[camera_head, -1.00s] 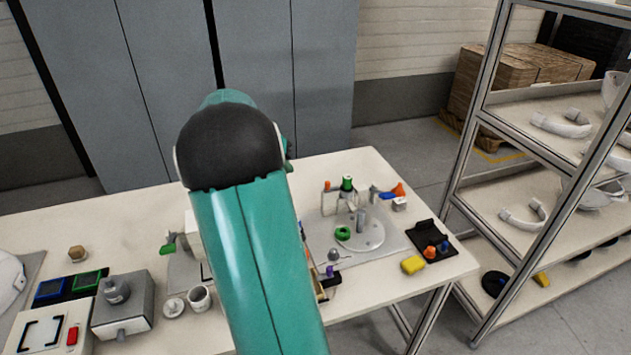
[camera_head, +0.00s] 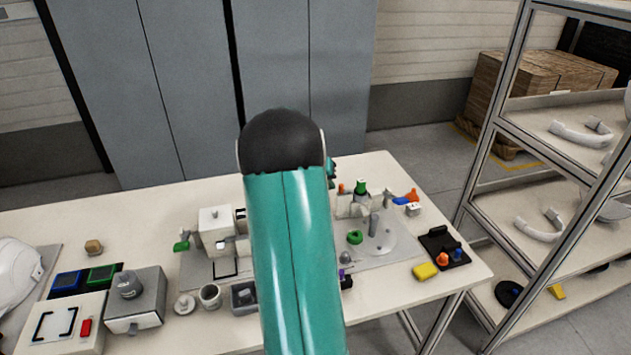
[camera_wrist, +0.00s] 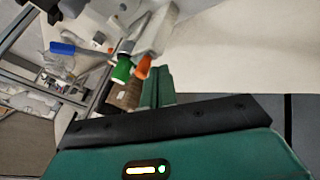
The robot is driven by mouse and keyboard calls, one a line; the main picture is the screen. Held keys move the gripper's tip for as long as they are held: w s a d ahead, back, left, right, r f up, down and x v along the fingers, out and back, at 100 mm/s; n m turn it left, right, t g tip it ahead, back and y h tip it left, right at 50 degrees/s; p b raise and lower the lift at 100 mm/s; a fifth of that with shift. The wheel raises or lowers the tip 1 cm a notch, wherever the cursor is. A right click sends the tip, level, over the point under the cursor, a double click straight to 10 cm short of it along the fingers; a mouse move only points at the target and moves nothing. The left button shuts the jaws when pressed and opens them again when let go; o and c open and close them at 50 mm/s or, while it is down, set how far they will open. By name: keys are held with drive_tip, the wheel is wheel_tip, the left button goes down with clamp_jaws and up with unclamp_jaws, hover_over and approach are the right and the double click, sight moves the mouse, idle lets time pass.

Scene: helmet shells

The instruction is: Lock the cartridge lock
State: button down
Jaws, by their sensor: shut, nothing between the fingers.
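I cannot tell for certain which part is the cartridge lock. A fixture with a green-topped post (camera_head: 361,187) and an orange-tipped part (camera_head: 341,188) stands at the back right of the bench. In the wrist view the green cap (camera_wrist: 122,70) and orange tip (camera_wrist: 143,68) are close to my gripper (camera_wrist: 158,72), just left of its teal fingers. The fingers are shut and empty; contact with the fixture is unclear. A blue handle (camera_wrist: 62,47) shows further left. A white box (camera_head: 214,226) with a green lever (camera_head: 181,246) stands at left of my arm.
A shelf rack (camera_head: 490,150) stands to the right. My arm hides the bench middle.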

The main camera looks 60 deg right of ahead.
drive_tip(key=shift+s+d, duration=0.2)
drive_tip(key=shift+s, duration=0.1)
drive_tip(key=shift+f, duration=0.1)
